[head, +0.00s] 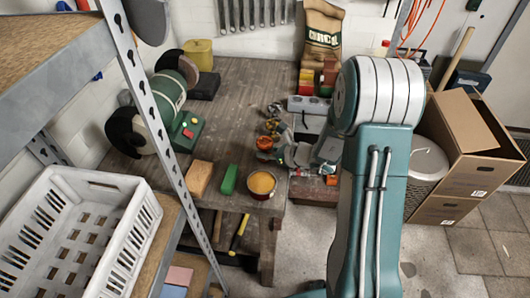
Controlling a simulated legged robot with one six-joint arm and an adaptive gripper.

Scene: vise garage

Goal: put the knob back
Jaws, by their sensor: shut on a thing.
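My gripper (277,152) is over the right part of the wooden workbench (235,105), small in the head view. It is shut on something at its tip. A small orange-red round thing (264,143) shows right at the fingertips; it looks like the knob, but it is too small to be certain. Small yellow and dark metal parts (272,124) show just behind it. The gripper's fingers and my arm hide part of this area, and I cannot make out where the knob belongs or any contact there.
A green bench grinder (166,93) stands at the left. A wood block (199,178), green block (229,179) and tin with orange contents (262,183) line the front edge. A grey box (308,104) is behind the gripper. A shelf post (160,130) and white crate (80,235) stand left.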

